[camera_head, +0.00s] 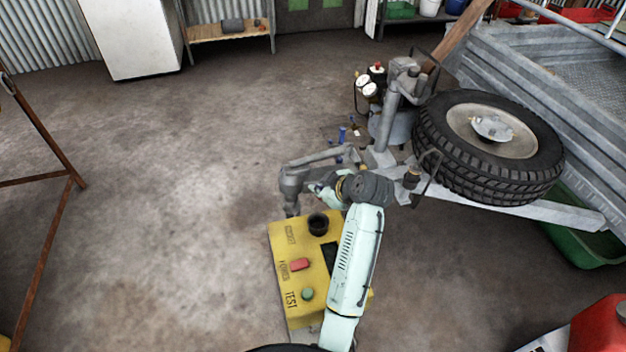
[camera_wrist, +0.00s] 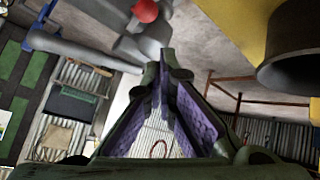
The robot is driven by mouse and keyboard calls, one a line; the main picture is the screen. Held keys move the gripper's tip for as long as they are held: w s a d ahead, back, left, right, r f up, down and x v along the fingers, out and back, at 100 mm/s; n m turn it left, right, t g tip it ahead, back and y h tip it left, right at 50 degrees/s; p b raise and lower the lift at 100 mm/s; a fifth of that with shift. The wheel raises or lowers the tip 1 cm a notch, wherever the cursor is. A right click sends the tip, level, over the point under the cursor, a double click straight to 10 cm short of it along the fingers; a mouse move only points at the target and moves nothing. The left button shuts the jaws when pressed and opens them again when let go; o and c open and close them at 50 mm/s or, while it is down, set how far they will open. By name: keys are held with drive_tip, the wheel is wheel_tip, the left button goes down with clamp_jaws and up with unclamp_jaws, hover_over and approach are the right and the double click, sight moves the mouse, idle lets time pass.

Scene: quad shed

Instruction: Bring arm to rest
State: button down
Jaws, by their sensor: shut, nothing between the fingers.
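My gripper shows in the wrist view (camera_wrist: 170,62) with its two purple-padded fingers closed together at the tips and nothing between them. In the head view my pale green arm reaches up from the bottom, past the right side of a yellow test box (camera_head: 284,262), and bends left at its dark wrist joint. The gripper there (camera_head: 319,189) is small and partly hidden, close to the grey trailer hitch (camera_head: 291,181) and above the far end of the box.
A trailer (camera_head: 515,75) with a spare wheel (camera_head: 490,140) stands at the right. Pressure gauges (camera_head: 367,87) stand behind the hitch. A red can (camera_head: 600,327) is at the lower right. A rusty frame (camera_head: 45,130) is at the left. The concrete floor (camera_head: 170,190) between is open.

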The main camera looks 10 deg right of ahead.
drive_tip(key=shift+s+d+f, duration=0.1)
drive_tip(key=shift+s, duration=0.35)
